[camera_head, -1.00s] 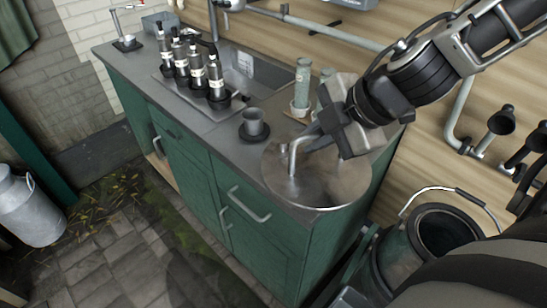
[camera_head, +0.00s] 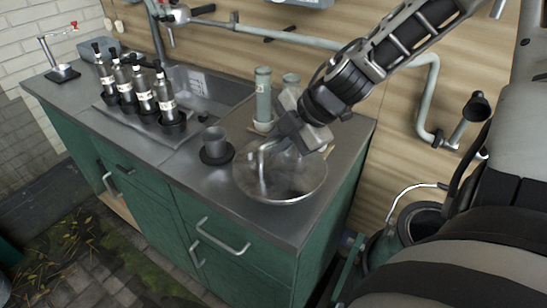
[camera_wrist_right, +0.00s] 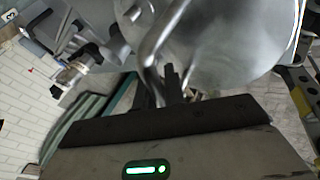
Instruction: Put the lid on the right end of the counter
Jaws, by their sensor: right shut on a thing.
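The lid (camera_head: 300,188) is a round, shiny metal disc with a bent bar handle, at the right end of the grey counter (camera_head: 205,190). My right gripper (camera_head: 278,143) comes in from the upper right and is shut on the lid's handle. In the right wrist view the lid (camera_wrist_right: 225,45) fills the upper right, and its handle runs down between the fingers of my right gripper (camera_wrist_right: 170,88). The lid looks about level, over or on the counter top; I cannot tell whether it touches. My left gripper is not in view.
A grey cup (camera_head: 214,140) on a dark saucer stands just left of the lid. Pale green cylinders (camera_head: 263,95) stand behind it. Several dark bottles (camera_head: 142,92) stand on a tray farther left. A bucket (camera_head: 420,220) stands right of the counter.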

